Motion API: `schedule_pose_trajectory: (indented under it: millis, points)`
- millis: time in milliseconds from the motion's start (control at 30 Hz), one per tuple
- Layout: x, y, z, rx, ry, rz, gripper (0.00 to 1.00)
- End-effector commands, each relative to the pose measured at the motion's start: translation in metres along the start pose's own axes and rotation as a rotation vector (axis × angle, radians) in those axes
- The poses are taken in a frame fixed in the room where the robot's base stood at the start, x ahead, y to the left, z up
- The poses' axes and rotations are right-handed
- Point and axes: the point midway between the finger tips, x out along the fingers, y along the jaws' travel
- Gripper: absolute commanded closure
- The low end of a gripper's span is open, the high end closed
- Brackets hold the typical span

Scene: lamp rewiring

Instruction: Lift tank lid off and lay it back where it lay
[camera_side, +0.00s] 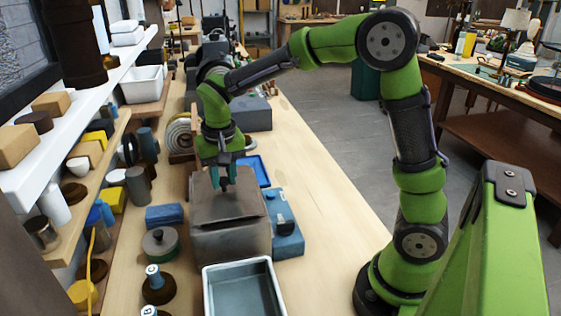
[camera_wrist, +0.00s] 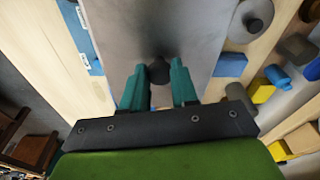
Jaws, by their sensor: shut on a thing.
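The grey-brown tank (camera_side: 232,243) stands on the bench in the side view. Its flat lid (camera_side: 240,208) is over the top, with a dark uneven seam beneath its front edge; I cannot tell whether it rests fully or is slightly raised. My gripper (camera_side: 224,186) points down at the lid's middle. In the wrist view my gripper (camera_wrist: 158,88) has its two teal fingers on either side of a dark knob (camera_wrist: 158,71) on the grey lid (camera_wrist: 160,25). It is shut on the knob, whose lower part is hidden.
An empty grey tray (camera_side: 208,285) stands just in front of the tank. A blue box with a dark knob (camera_side: 287,228) is close on its right. A blue block (camera_side: 165,215) and a round green-grey piece (camera_side: 160,244) lie left. Bare bench is free at right.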

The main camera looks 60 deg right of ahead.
Motion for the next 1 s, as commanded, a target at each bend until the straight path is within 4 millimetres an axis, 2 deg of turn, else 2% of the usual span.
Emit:
schedule_pose_trajectory:
  millis: [167,700,900,1000]
  points:
    - [-0.025,-0.001,-0.004,0.001,0.004,-0.004,1.0]
    - [-0.048,0.075,0.098,0.001,0.003,-0.002,1.0]
    - [-0.052,0.09,0.117,0.002,0.002,-0.001,1.0]
    - [-0.052,0.098,0.119,0.02,0.0,0.002,1.0]
